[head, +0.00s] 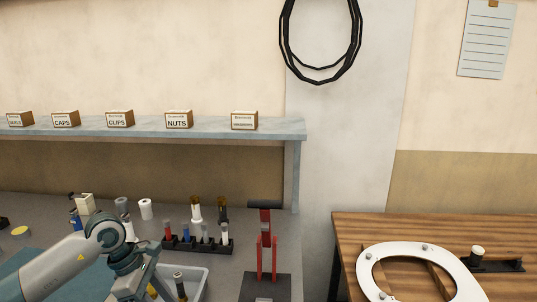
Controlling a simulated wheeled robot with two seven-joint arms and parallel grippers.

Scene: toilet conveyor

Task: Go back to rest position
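My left arm reaches in from the lower left, over the grey bench. My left gripper (138,284) points down beside a pale tray (204,277); its fingertips are not clearly seen, so I cannot tell whether it is open or holds anything. My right gripper is not in view.
A rack (200,244) with several small tools or bottles stands behind the tray. A red-and-black stand (267,250) is to its right. A white toilet seat (376,258) lies on a wooden table (375,226) at the right. A shelf (200,129) with labelled boxes runs above the bench.

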